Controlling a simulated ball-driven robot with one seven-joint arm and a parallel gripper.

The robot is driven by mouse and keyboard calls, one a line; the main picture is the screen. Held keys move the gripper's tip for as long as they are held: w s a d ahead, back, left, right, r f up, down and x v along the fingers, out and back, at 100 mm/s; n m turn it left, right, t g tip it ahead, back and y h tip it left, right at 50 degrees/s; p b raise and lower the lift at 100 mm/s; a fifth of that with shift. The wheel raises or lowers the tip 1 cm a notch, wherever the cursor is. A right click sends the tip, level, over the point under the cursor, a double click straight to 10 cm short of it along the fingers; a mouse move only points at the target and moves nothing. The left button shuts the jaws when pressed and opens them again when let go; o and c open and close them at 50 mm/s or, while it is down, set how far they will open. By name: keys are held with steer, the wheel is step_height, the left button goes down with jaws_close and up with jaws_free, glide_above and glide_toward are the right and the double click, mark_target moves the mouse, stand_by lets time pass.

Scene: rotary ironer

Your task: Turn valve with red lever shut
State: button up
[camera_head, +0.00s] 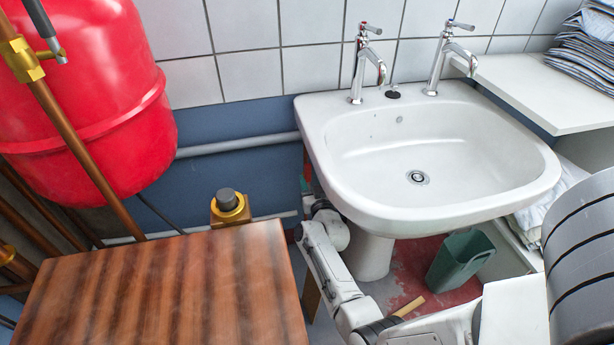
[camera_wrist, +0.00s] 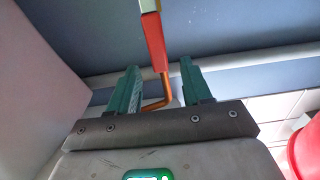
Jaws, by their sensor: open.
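A red lever (camera_wrist: 153,42) shows in the wrist view, reaching down from the top edge; its upper end is pale. A bent copper-coloured rod (camera_wrist: 166,90) shows below it, between the fingers. My gripper (camera_wrist: 160,68) is open, with one green finger on each side of the lever's lower end. I see no clear contact between fingers and lever. In the head view my arm reaches down beside the left of the sink, and its end is mostly hidden there. The valve body is not clearly visible in either view.
The white sink (camera_head: 345,185) stands close to the right of my arm. A wooden tabletop (camera_head: 160,290) lies to its left. A red tank (camera_head: 85,100) and copper pipes fill the upper left. A brass fitting (camera_head: 230,212) stands behind the tabletop. A green bin (camera_head: 460,262) is under the sink.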

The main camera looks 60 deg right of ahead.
mark_target(308, 171)
steer(key=b+x, duration=0.3)
steer(key=x, duration=0.1)
steer(key=shift+d+f, duration=0.1)
steer(key=shift+f, duration=0.05)
steer(key=shift+b+x, duration=0.3)
steer(key=shift+x, duration=0.45)
steer(key=shift+w, duration=0.1)
steer(key=shift+c, duration=0.5)
jaws_close()
